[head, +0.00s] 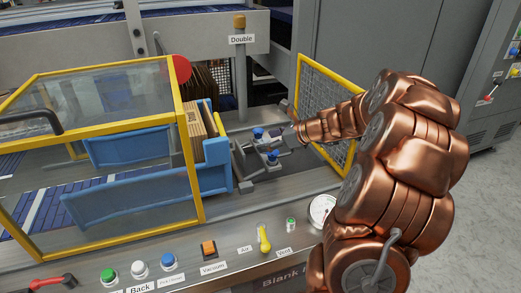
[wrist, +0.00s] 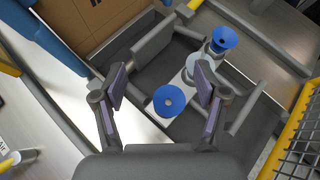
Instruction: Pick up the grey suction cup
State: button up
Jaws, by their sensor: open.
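My gripper (wrist: 161,82) is open in the wrist view, its two fingers apart with nothing held between them. A blue suction cup (wrist: 169,100) shows between and below the fingertips. A second blue suction cup (wrist: 224,39) stands farther off at the upper right. A pale grey round piece (wrist: 207,59), seemingly the grey suction cup, lies between the two blue ones and is partly hidden by the right finger. In the head view my gripper (head: 287,128) is at the right of the blue cups (head: 258,132); the grey cup cannot be told clearly there.
A yellow mesh guard (head: 318,95) stands close behind and right of my arm. A blue magazine wall (head: 216,165) holding brown cardboard (head: 196,125) is on the left. A yellow-framed clear cover (head: 190,160) lies farther left. Grey bars (wrist: 153,40) surround the cups.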

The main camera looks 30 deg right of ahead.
jog(key=m+h, duration=0.1)
jog(key=m, duration=0.1)
send_near(266, 141)
jog(key=w+a+f, duration=0.1)
jog(key=w+a, duration=0.1)
jog(key=t, duration=0.1)
jog(key=shift+d+f+b+x, duration=0.15)
jog(key=shift+f+b+x, duration=0.1)
jog(key=shift+x, duration=1.05)
jog(key=shift+d+f+b+x, duration=0.1)
jog(key=shift+d+b+x, duration=0.1)
jog(key=shift+x, duration=1.05)
jog(key=shift+d+f+b+x, duration=0.1)
jog(key=shift+f+b+x, duration=0.15)
jog(key=shift+x, duration=1.05)
jog(key=shift+s+r, duration=0.1)
jog(key=shift+s, duration=0.05)
jog(key=shift+c, duration=0.4)
jog(key=c, duration=1)
jog(key=shift+c, duration=0.2)
